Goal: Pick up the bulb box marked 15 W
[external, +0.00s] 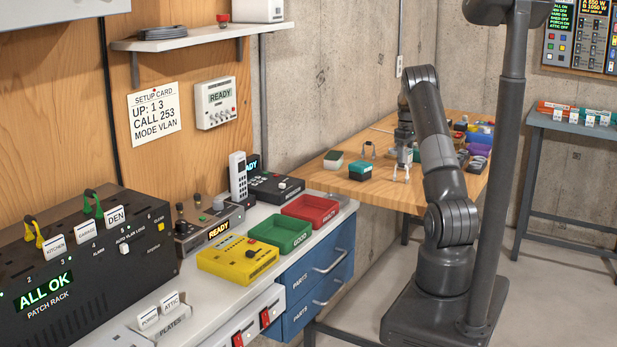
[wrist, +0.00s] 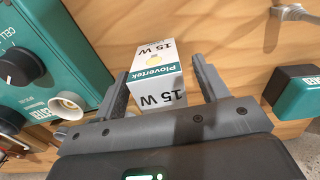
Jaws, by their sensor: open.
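The bulb box marked 15 W (wrist: 158,75) is white and teal with the name Plovertek and a yellow bulb picture. In the wrist view it stands on the wooden table between the two fingers of my gripper (wrist: 161,68). The fingers are open, one on each side of the box, with a narrow gap showing near the tips. Whether either finger touches it lower down I cannot tell.
A teal device (wrist: 50,60) with black knobs and a white socket stands close on the left in the wrist view. A teal and black box (wrist: 298,92) lies to the right. A grey metal part (wrist: 292,12) is beyond. Bare wooden tabletop (wrist: 235,45) lies between them.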

